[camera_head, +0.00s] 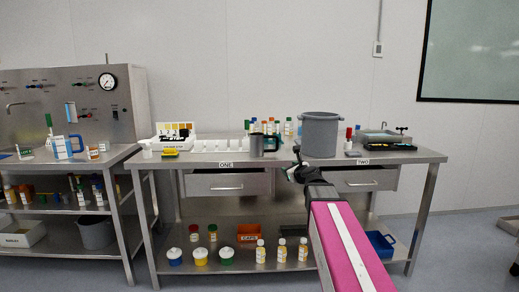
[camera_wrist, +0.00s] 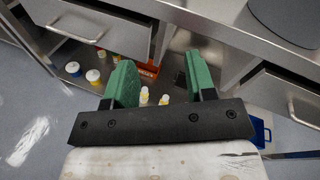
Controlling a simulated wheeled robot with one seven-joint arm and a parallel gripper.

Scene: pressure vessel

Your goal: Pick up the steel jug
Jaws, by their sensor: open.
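A large grey pot (camera_head: 320,136) stands right of the vessel; its base also shows in the wrist view (camera_wrist: 288,18). Bottles (camera_head: 289,127) stand behind, a white rack (camera_head: 215,145) left. Drawers (camera_head: 226,185) sit under the bench top (camera_head: 200,160). A blue bin (camera_head: 380,243) is on the lower shelf.

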